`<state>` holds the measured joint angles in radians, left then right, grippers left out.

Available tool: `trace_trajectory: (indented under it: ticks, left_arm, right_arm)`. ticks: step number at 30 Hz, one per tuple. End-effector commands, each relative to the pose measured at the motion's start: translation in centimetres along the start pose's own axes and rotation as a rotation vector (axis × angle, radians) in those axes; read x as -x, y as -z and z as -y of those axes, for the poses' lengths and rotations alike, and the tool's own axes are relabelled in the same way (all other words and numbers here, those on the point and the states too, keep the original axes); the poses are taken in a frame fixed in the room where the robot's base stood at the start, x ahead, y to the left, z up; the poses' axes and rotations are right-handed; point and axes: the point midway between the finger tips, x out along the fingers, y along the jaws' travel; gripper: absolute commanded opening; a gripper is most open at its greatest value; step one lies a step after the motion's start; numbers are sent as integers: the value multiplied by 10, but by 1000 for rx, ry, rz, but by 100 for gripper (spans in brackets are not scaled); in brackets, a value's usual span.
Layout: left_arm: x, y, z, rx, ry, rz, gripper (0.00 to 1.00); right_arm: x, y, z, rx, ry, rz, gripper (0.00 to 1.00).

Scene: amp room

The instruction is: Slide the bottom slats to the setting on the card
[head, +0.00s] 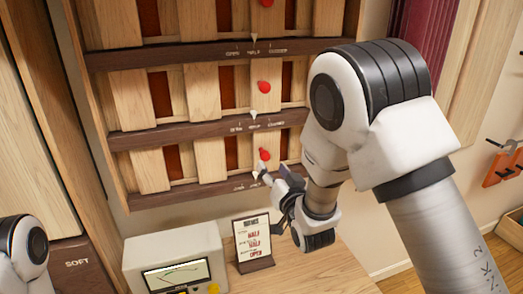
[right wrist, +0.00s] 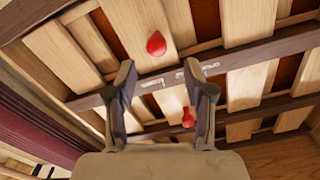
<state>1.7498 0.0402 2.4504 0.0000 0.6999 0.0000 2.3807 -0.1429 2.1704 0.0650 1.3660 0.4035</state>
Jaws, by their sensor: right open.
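The slatted wooden panel has three visible rows with red knobs. The bottom slats' red knob (head: 264,154) is just above the lowest rail (head: 160,199), whose setting labels are partly hidden by my right gripper. This knob sits nearly below the middle knob (head: 264,87), whose pointer is near HALF. The card (head: 252,240) shows red words HALF, HALF and, lowest, OPEN; its smaller text is unclear. My right gripper (head: 267,176) is open, close to the bottom knob. In the right wrist view, the nearest knob (right wrist: 156,43) appears beyond the open fingertips (right wrist: 165,84), not gripped. My left gripper is out of view.
A cream meter box (head: 175,262) stands below the panel, left of the card, on a light wooden surface (head: 320,270). The top row's knob (head: 266,3) is at the upper picture edge. Orange-handled items (head: 502,165) are on the right wall.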

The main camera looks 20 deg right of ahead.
Motion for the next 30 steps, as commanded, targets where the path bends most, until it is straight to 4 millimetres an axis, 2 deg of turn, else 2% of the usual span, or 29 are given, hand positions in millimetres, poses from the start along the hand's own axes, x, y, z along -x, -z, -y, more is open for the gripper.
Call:
trace_trajectory:
  ticks: [12, 15, 21, 22, 26, 30]
  left_arm:
    - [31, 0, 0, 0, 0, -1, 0]
    - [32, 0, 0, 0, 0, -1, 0]
    - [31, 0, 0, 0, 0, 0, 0]
    - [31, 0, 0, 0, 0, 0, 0]
    - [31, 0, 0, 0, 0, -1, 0]
    - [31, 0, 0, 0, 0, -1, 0]
  right_arm:
    - [-68, 0, -1, 0, -3, 4, 53]
    - [-74, -2, -1, 0, -3, 5, 53]
    - [-75, -3, -2, 0, -3, 6, 53]
    - [-75, -3, -2, 0, -3, 6, 46]
    - [-75, -3, -2, 0, -3, 6, 0]
    - [-75, -3, -2, 0, -3, 6, 0]
